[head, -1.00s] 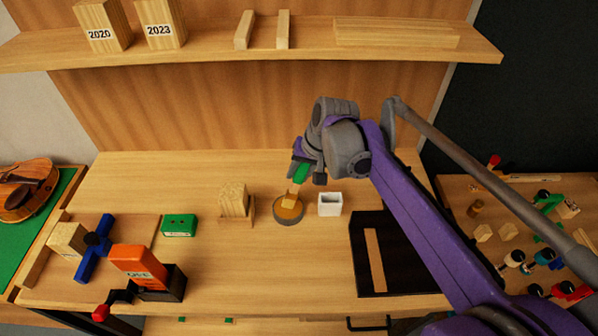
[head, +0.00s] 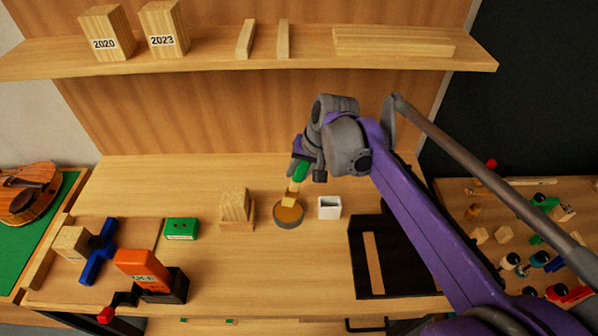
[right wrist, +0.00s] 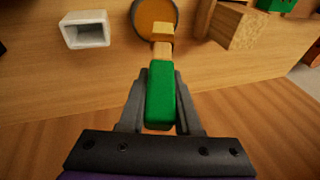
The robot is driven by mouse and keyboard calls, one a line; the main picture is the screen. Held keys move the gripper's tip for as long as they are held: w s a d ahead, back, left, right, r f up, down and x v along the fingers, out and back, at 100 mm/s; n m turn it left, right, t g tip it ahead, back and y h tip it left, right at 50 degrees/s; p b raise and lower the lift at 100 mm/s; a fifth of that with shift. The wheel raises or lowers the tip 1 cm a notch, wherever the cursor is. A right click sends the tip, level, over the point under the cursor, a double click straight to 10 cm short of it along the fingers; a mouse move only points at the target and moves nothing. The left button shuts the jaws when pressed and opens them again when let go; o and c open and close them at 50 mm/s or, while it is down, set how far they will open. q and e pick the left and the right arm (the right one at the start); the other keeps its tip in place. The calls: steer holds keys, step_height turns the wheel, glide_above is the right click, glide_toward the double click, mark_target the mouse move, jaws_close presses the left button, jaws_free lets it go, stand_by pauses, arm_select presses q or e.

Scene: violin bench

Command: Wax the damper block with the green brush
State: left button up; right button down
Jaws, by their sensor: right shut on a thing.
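My right gripper (head: 303,165) is shut on the green handle of the brush (right wrist: 161,95), above the bench. The brush's pale bristle end (right wrist: 162,29) points down at the round wax tin (head: 289,217) and overlaps its amber top in both views. I cannot tell for sure whether the bristles touch the wax. A wooden block (head: 235,205) sits in a small wooden holder just left of the tin; it may be the damper block. It also shows in the right wrist view (right wrist: 237,28). My left gripper is not in view.
A white open cup (head: 329,208) stands right of the tin. A black tray (head: 388,282) with a wooden strip lies at the front right. A green box (head: 181,229), an orange device (head: 143,269) and a blue clamp (head: 99,252) are at left. A shelf (head: 300,62) runs above.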

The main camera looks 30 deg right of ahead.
steer(key=shift+r+p, duration=1.3)
steer(key=shift+r, duration=0.95)
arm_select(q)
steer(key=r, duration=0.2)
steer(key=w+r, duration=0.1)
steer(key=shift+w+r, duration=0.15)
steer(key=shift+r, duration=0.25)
arm_select(e)
steer(key=shift+s+f, duration=0.1)
